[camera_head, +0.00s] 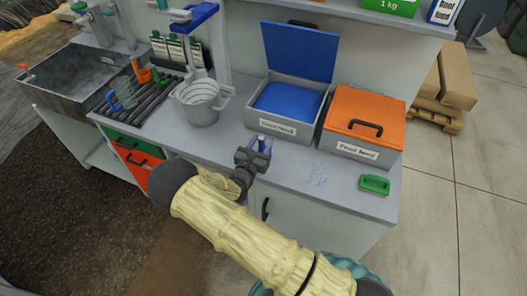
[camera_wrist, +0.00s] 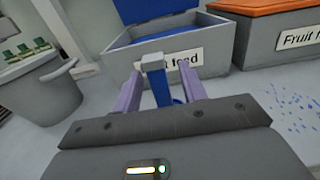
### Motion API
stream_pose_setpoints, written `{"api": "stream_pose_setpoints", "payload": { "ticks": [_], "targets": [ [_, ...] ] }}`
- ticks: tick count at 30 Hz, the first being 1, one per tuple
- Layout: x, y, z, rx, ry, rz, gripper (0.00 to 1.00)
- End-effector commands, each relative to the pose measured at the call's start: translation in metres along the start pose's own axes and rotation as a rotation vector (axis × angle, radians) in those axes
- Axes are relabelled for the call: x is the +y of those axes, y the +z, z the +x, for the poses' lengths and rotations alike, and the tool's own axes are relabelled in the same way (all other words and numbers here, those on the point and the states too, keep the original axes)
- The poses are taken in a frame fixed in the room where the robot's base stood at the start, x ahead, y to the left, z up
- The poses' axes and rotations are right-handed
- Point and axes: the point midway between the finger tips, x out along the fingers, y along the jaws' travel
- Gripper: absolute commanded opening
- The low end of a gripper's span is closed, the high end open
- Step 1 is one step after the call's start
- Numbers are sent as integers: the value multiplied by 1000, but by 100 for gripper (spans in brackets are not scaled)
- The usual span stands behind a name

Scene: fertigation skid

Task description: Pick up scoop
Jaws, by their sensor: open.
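My gripper (camera_head: 256,152) is over the front of the grey counter, in front of the open blue-lidded feed box. In the wrist view its two lavender fingers (camera_wrist: 160,92) are apart. A narrow blue piece with a grey face (camera_wrist: 158,88), apparently the scoop's handle, stands between them, with space on both sides. Its lower part is hidden by my gripper. In the head view a little blue shows at the fingertips (camera_head: 267,145). I cannot tell whether the piece touches anything.
The open feed box (camera_head: 292,128) holds blue feed. An orange-lidded fruit feed box (camera_head: 362,153) is shut beside it. A grey bucket (camera_head: 203,105) stands left. Blue granules (camera_head: 315,177) and a green brush-like item (camera_head: 375,184) lie at right. A black rack (camera_head: 135,98) holds blue and orange tools.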

Motion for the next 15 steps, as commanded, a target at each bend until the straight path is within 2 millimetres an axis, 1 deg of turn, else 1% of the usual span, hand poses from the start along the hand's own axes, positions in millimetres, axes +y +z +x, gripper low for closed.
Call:
{"api": "stream_pose_setpoints", "payload": {
  "ticks": [1,3,6,15],
  "targets": [
    [-1,2,9,0,-2,0,42],
    [0,2,17,0,0,1,42],
    [0,1,24,0,0,0,42],
    [0,0,24,0,0,0,42]
  ]
}}
